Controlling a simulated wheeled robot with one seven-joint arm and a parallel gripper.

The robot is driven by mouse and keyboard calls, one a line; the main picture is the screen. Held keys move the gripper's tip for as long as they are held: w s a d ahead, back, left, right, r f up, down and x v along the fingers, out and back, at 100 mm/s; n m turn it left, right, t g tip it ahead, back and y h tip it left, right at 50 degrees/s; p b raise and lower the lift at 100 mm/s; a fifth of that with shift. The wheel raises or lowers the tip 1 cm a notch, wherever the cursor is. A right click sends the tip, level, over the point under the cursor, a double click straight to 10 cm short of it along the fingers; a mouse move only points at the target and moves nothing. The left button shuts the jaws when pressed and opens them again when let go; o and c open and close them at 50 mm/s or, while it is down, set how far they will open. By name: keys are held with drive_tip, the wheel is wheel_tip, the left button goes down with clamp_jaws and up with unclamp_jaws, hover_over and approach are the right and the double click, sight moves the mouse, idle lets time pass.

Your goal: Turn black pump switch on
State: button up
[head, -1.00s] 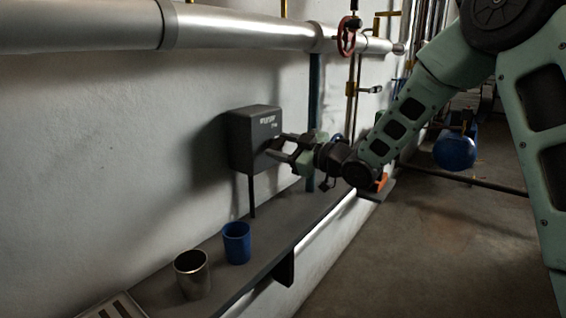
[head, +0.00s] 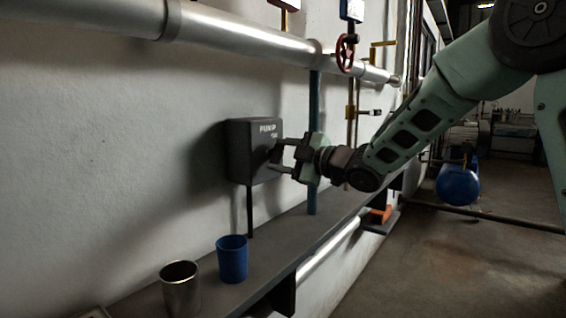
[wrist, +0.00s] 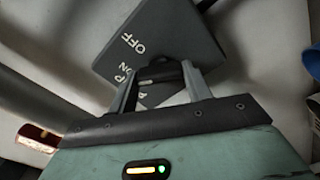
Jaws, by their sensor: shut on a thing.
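The black pump box (head: 252,150) is mounted on the white wall, with white "PUMP" lettering on its face. It also shows in the wrist view (wrist: 165,32), with "OFF" and "ON" lettering. My gripper (head: 275,159) is at the box's front face, its two fingers reaching to it. In the wrist view my gripper (wrist: 159,82) has its fingers on either side of the dark switch knob (wrist: 160,72), shut on it. The knob is close to the "ON" lettering. The fingers hide part of the knob and of the lettering.
Below the box a grey shelf (head: 275,225) carries a blue cup (head: 232,260) and a metal cup (head: 180,288). A silver pipe (head: 240,38) runs above, with a red valve wheel (head: 345,53). A teal vertical pipe (head: 314,110) stands just behind my gripper.

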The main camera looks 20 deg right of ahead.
idle(0.4)
drive_tip(key=o, duration=1)
drive_tip(key=shift+s+d, duration=0.1)
drive_tip(key=v, duration=1.7)
drive_tip(key=shift+s, duration=0.1)
